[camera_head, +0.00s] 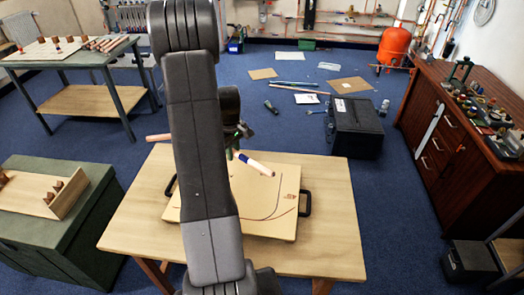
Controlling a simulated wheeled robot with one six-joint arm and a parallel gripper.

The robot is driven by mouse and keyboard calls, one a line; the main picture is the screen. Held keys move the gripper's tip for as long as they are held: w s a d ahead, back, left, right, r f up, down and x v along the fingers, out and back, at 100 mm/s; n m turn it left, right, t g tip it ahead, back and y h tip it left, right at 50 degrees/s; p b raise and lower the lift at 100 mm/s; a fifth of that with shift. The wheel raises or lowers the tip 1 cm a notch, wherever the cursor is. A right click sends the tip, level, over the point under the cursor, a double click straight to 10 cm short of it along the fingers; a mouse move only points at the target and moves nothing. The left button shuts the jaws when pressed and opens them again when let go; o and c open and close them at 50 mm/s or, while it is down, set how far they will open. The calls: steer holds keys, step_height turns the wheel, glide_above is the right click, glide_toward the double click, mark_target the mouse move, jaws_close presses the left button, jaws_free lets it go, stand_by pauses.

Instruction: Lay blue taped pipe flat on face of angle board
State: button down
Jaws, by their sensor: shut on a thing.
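The angle board (226,213) is a pale wooden board with dark curved lines and black side handles, lying on the wooden table. The blue taped pipe (253,163) has a white and blue wrapped part and a copper-coloured end pointing down to the right. It shows over the board's far part; whether it touches the board I cannot tell. My gripper (236,142) is at the pipe's upper left end, shut on it, and mostly hidden behind my dark arm. Another copper length (158,137) sticks out left of my arm; whether it joins the taped pipe is hidden.
The wooden table (335,225) is bare around the board. A black case (357,128) stands on the floor behind its right side. A green box with a wooden tray (60,205) is at left, a workbench (70,58) behind it, and a brown cabinet (450,135) at right.

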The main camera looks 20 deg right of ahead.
steer(key=d+f+n+b, duration=0.1)
steer(key=d+n+b, duration=0.1)
steer(key=d+n, duration=0.6)
steer(key=shift+s+d+f+m+b, duration=0.1)
steer(key=shift+d+f+m+b, duration=0.3)
steer(key=shift+f+b, duration=0.65)
steer(key=shift+d+f+m+b, duration=0.3)
steer(key=shift+f+b, duration=0.2)
steer(key=shift+f, duration=1.1)
steer(key=shift+s+d+f+m+b, duration=0.1)
steer(key=shift+d+f+m+b, duration=0.3)
steer(key=shift+f+b, duration=0.65)
steer(key=shift+f, duration=0.25)
steer(key=shift+p, duration=0.3)
steer(key=c, duration=0.9)
jaws_free()
steer(key=shift+r, duration=0.1)
step_height(320, 180, up, 7)
steer(key=p, duration=0.4)
